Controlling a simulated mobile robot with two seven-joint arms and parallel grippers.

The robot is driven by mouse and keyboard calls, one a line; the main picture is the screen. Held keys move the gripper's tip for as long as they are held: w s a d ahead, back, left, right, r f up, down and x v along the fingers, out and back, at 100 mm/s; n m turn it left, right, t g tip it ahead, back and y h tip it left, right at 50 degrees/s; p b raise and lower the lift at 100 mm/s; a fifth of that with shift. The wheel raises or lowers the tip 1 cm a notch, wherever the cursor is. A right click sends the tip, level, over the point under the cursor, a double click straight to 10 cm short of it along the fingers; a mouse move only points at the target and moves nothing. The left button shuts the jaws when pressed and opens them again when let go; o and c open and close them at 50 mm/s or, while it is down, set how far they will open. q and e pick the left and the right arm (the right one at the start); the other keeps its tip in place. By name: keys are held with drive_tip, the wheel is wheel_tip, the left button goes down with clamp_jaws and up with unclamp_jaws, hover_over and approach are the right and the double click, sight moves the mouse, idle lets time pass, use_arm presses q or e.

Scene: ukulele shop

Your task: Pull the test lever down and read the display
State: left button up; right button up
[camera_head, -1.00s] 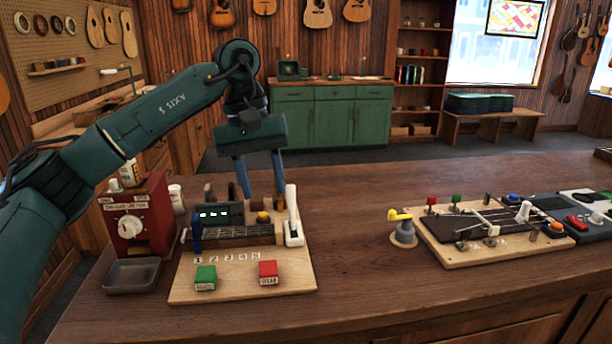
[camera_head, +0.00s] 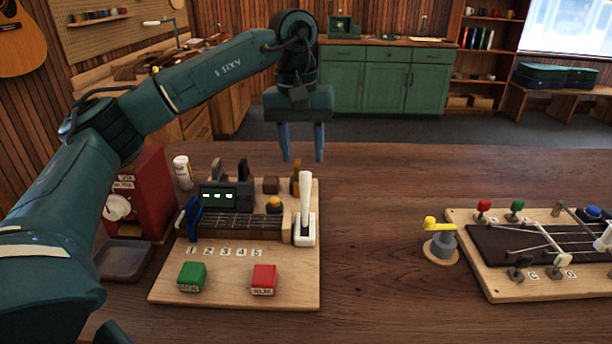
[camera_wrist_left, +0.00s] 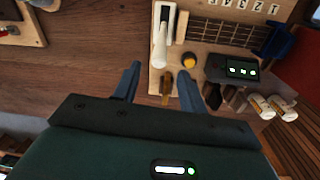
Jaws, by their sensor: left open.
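The white test lever (camera_head: 306,198) stands upright in a white base at the right edge of a wooden test board (camera_head: 215,275). It also shows in the left wrist view (camera_wrist_left: 160,48). A small dark display (camera_head: 219,195) with lit green-white marks sits at the back of the board; the marks are too small to read. My left gripper (camera_head: 302,160) is open and empty, fingers pointing down, above and behind the lever. In the left wrist view, its fingers (camera_wrist_left: 158,75) lie to either side of the lever's tip, apart from it. My right gripper is not in view.
A green button (camera_head: 192,276) and a red button (camera_head: 264,279) sit at the board's front. A red box (camera_head: 146,195) stands left, with a grey tray (camera_head: 124,261) before it. A yellow-handled post (camera_head: 440,240) stands right. Bare table lies between.

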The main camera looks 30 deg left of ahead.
sight(305, 172)
use_arm(q)
drive_tip(key=f, duration=0.6)
drive_tip(key=shift+w+d+f, duration=0.1)
drive_tip(key=shift+d+f, duration=0.1)
clamp_jaws()
idle(0.4)
